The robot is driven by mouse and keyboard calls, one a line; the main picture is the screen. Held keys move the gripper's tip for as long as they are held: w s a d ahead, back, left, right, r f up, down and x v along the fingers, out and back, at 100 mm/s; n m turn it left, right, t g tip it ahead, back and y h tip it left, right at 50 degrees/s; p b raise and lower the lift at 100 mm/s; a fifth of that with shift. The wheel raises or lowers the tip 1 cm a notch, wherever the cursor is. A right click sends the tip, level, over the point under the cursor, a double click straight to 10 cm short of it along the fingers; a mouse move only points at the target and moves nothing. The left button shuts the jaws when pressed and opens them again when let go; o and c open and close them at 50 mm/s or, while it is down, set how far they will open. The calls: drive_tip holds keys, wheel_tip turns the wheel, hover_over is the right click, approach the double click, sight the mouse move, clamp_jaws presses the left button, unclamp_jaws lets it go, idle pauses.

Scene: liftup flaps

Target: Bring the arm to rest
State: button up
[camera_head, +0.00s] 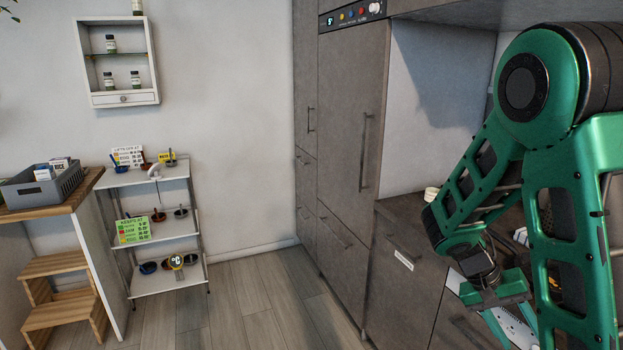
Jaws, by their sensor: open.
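My arm is green and black and fills the right side of the head view. It is folded, with its elbow high and its wrist hanging low in front of the grey drawers. My gripper (507,328) is at the lower right and points down toward the bottom edge. Its green fingers are apart, and I see nothing held between them. The fingertips are partly cut off by the frame edge.
Grey drawers (408,262) and a countertop stand right behind my gripper. A tall grey cabinet (345,120) is beside them. A white shelf rack (152,222), a wooden step stool (65,300) and a grey crate (42,187) are at left. The floor (265,300) between is clear.

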drive_tip(key=s+a+r+t+y, duration=0.2)
drive_tip(key=s+r, duration=0.3)
drive_tip(key=s, duration=0.3)
drive_tip(key=s+a+r+t+y, duration=0.1)
drive_tip(key=s+a+r+y, duration=0.3)
drive_tip(key=s, duration=0.4)
drive_tip(key=shift+s+r+t+y, duration=0.4)
drive_tip(key=shift+r+y, duration=0.1)
drive_tip(key=shift+r, duration=0.1)
drive_tip(key=shift+w+d, duration=0.1)
drive_tip(key=shift+w+f, duration=0.25)
drive_tip(key=shift+w, duration=0.25)
